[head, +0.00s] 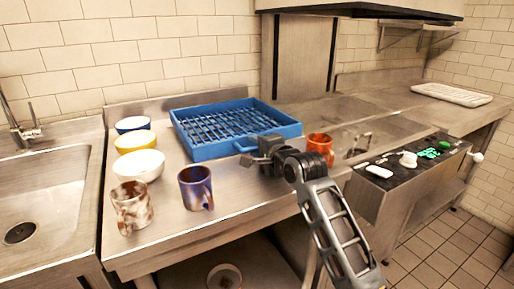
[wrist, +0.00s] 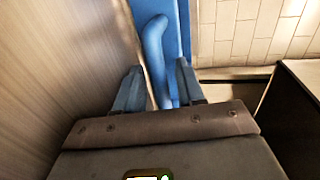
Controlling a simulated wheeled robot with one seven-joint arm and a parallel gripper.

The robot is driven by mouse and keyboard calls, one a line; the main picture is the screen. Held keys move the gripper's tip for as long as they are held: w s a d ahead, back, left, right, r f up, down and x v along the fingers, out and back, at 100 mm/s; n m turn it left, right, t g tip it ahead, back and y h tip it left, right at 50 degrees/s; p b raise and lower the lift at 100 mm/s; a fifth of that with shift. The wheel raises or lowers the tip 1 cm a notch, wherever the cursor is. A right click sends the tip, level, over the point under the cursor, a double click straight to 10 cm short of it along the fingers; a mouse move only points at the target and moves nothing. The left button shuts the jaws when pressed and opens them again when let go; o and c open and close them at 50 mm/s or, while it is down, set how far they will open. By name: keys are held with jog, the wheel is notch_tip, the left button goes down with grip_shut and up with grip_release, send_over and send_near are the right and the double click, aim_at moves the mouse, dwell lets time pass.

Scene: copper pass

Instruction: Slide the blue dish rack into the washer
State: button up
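The blue dish rack (head: 235,128) lies flat on the steel counter, empty, with a loop handle (head: 243,147) on its near side. In the wrist view the blue handle (wrist: 154,45) reaches down between the fingers. My gripper (head: 262,158) is at the rack's near side; in the wrist view my gripper (wrist: 158,88) is open, its fingers on either side of the handle with a gap visible on the left. The washer appears to be the steel station (head: 303,55) right of the rack, under a raised dark-edged hood (head: 360,11).
Bowls (head: 138,165) and a marbled mug (head: 132,207) stand left of the rack. A blue-purple mug (head: 196,188) is in front. An orange mug (head: 320,147) and a glass mug (head: 356,145) stand right of my gripper.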

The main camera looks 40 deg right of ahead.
jog(key=shift+c, duration=0.4)
grip_shut()
